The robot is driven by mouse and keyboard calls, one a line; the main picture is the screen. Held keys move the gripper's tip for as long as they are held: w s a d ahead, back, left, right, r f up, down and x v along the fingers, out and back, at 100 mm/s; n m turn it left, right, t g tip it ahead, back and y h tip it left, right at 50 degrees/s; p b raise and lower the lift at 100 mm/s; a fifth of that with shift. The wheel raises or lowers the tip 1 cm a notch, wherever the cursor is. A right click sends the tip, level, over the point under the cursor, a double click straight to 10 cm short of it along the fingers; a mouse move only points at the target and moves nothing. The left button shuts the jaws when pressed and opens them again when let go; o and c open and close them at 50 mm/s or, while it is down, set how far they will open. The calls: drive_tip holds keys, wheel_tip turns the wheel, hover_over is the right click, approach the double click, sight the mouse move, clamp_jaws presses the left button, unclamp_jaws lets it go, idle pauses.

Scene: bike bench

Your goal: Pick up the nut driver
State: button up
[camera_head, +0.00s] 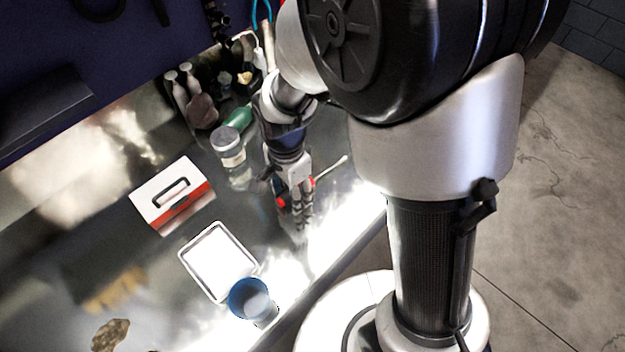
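A thin pale shaft (331,168) sticks out to the upper right from behind my gripper, with red parts showing on both sides of the gripper. It looks like the nut driver, with a red handle, lying along the bench near its front edge. My gripper (299,218) points down over the red part and hides its middle. The fingers are small and dark here, and I cannot tell whether they are closed on the handle or only beside it.
A clear jar (229,146) stands just left of my gripper. A white and red box (172,197), a white tray (187,258) and a blue cup (248,297) lie further left and front. Bottles (178,90) and a green item (239,118) crowd the back.

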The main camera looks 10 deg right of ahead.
clamp_jaws()
idle(0.5)
drive_tip(key=shift+r, duration=0.1)
